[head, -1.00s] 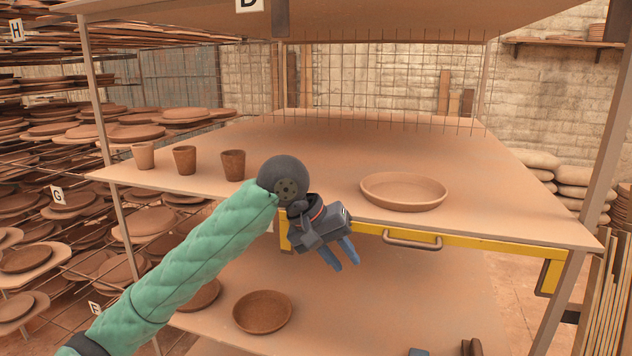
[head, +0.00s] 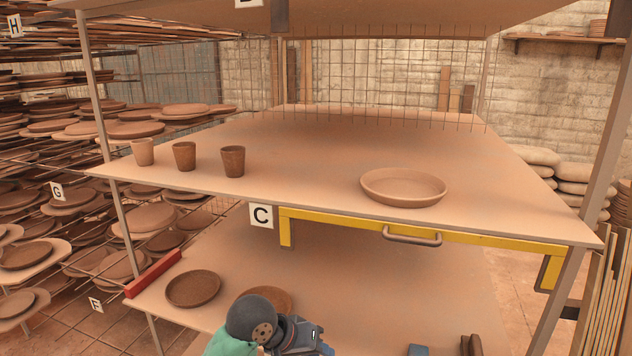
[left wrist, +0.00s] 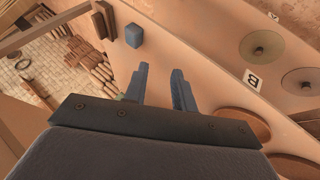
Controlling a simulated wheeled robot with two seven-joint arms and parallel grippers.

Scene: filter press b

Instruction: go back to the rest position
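My left gripper (head: 322,349) is low in the head view, at the bottom edge, with its green-sleeved arm mostly out of the picture. It is in front of the lower shelf (head: 370,290) and partly covers a brown plate (head: 268,298) there. In the left wrist view its two blue fingers (left wrist: 159,76) stand apart with nothing between them. My right gripper is in neither view.
The upper shelf (head: 330,150) holds three cups (head: 184,156) and a shallow dish (head: 404,187). A yellow frame with a handle (head: 412,236) hangs under its front edge. Another plate (head: 193,289) and a red bar (head: 153,274) are at the lower left. A blue block (left wrist: 134,35) lies beyond the fingers.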

